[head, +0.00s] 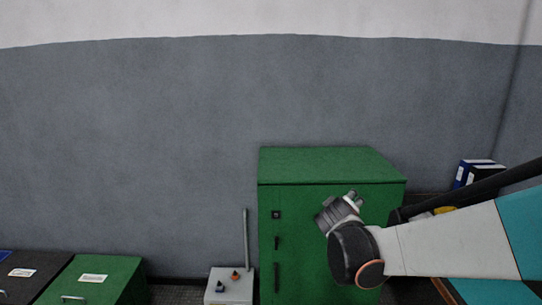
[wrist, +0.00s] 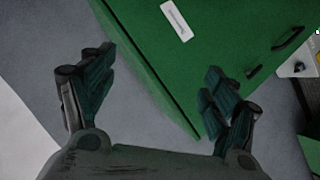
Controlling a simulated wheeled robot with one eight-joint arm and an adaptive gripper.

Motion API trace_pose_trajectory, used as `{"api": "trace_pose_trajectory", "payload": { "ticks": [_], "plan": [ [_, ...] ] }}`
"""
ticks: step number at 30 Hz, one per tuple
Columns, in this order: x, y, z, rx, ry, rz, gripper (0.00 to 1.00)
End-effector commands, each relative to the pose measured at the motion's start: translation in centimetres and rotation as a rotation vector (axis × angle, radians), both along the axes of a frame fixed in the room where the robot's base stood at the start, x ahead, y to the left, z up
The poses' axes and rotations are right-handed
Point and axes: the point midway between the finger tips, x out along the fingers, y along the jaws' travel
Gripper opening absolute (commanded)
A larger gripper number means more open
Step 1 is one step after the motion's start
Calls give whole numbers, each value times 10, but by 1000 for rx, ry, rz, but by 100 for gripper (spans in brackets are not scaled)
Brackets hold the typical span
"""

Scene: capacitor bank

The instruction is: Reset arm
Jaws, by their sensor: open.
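My gripper (wrist: 150,100) shows in the wrist view with its two fingers spread wide apart and nothing between them. In the head view my gripper (head: 352,200) is at the right, in front of the upper part of a green cabinet (head: 330,166). My arm comes in from the right edge and hides part of the cabinet's front. In the wrist view the green cabinet (wrist: 215,60) fills the upper right, with a white label and a dark handle. Whether the fingers touch it cannot be told.
A grey box (head: 230,287) with orange and dark knobs and an upright rod stands left of the cabinet. A lower green cabinet (head: 95,278) and a black one (head: 25,277) are at the lower left. Binders (head: 478,172) stand at the right. A grey wall is behind.

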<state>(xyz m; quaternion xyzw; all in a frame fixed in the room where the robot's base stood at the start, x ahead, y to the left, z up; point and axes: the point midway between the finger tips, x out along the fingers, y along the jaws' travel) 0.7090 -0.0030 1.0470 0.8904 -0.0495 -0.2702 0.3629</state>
Motion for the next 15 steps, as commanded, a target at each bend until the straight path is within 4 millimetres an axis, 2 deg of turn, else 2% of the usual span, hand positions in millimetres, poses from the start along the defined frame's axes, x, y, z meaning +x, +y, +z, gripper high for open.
{"api": "trace_pose_trajectory", "payload": {
  "ticks": [1, 6, 15],
  "plan": [
    [-17, -5, 6, 31, 14, -17, 80],
    [-71, -18, 17, 145, 69, -70, 80],
    [-173, -25, 18, 349, 167, -152, 80]
  ]
}}
